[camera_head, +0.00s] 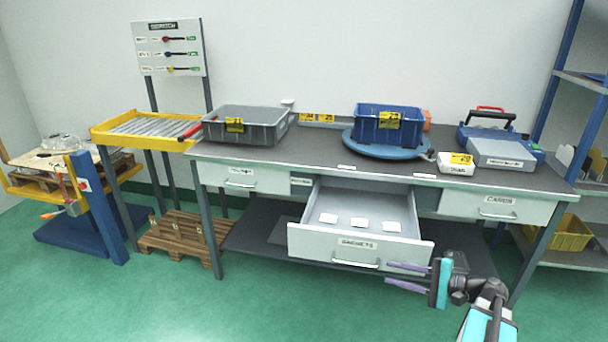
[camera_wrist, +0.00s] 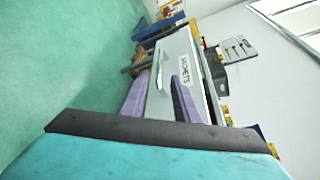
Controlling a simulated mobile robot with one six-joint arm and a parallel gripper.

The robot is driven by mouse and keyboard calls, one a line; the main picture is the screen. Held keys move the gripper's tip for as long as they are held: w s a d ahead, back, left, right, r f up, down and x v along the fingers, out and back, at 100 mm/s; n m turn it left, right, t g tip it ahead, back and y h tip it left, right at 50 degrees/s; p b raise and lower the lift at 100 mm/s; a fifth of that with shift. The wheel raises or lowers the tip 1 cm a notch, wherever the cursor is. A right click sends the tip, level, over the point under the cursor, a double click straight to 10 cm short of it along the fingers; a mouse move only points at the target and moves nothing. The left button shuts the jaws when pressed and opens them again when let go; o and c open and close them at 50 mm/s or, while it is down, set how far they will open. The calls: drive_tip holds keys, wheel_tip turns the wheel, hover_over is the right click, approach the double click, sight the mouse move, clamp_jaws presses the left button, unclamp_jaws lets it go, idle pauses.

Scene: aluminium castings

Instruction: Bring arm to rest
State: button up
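My gripper (camera_head: 397,276) is at the lower right in the head view, in front of the workbench, with its two purple fingers pointing left. The fingers are apart with nothing between them; they also show apart in the wrist view (camera_wrist: 167,82). The middle drawer (camera_head: 300,242) is pulled out, with several white cards or pads inside and a label on its front. My fingertips are below and in front of the drawer's right end in the picture. I cannot tell the exact distance. The drawer front (camera_wrist: 177,75) appears beyond the fingers in the wrist view.
The workbench (camera_head: 320,150) carries a grey crate (camera_head: 260,132), a blue crate (camera_head: 372,120) on a round blue turntable (camera_head: 360,145), and a blue toolbox (camera_head: 478,135). A yellow roller stand (camera_head: 105,134) is at left, blue shelving (camera_head: 545,105) at right. Green floor in front is clear.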

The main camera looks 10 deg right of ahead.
drive_tip(key=w+a+f+n+g+y+p, duration=0.1)
drive_tip(key=a+f+g, duration=0.15)
drive_tip(key=a, duration=0.55)
drive_tip(key=w+a+f+n+g+y, duration=0.15)
drive_tip(key=a+f, duration=0.25)
drive_tip(key=a, duration=0.4)
drive_tip(key=s+a+f+n+g+h+p, duration=0.1)
drive_tip(key=s+a+f+n+g+h, duration=0.1)
drive_tip(key=s+a+f+g, duration=0.8)
drive_tip(key=s+a+f+n+g+h, duration=0.1)
drive_tip(key=s+a+f+n+h, duration=0.25)
drive_tip(key=s+f, duration=0.45)
drive_tip(key=s+a+f+n+g+h, duration=0.15)
drive_tip(key=s+a+f, duration=0.25)
drive_tip(key=s+f, duration=0.45)
drive_tip(key=s+d+f+n+h, duration=0.2)
drive_tip(key=d+f+n+h, duration=0.3)
drive_tip(key=d, duration=0.5)
drive_tip(key=shift+s+d+f+h+p, duration=0.15)
drive_tip(key=shift+f+h+p, duration=0.35)
drive_tip(key=shift+h, duration=0.45)
